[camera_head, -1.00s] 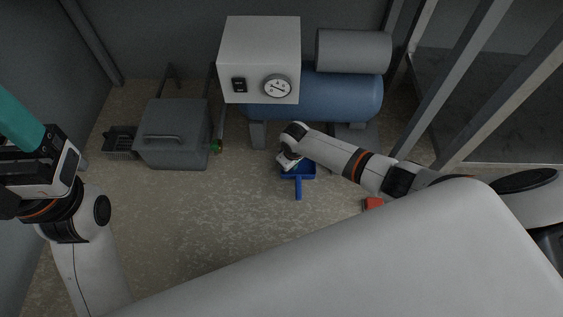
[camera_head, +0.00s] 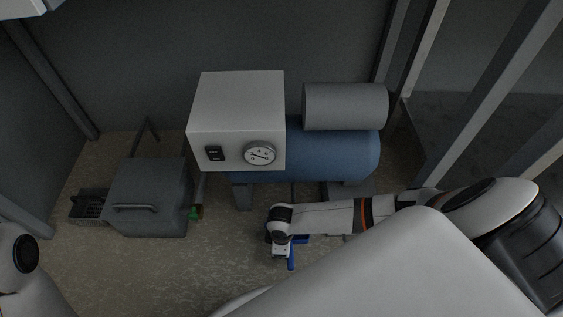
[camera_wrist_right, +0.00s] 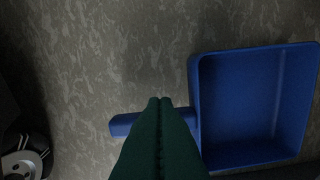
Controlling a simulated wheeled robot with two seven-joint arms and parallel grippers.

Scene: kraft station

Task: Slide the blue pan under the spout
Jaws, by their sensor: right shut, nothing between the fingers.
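The blue pan (camera_head: 301,239) lies on the floor in front of the blue tank, mostly hidden by my right arm in the head view. In the right wrist view the pan (camera_wrist_right: 252,108) is open side up, with its handle (camera_wrist_right: 124,123) pointing left. My right gripper (camera_wrist_right: 159,103) is shut and empty, its dark green fingers crossing in front of the handle; I cannot tell if they touch it. In the head view my right gripper (camera_head: 280,256) is beside the handle. A small green part (camera_head: 194,214) left of the tank, at a thin pipe, may be the spout. My left gripper is out of view.
The compressor's white box (camera_head: 237,120) and blue tank (camera_head: 335,153) stand behind the pan on legs. A grey lidded box (camera_head: 150,197) and a dark basket (camera_head: 88,205) stand at the left. The floor between the grey box and the pan is clear.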

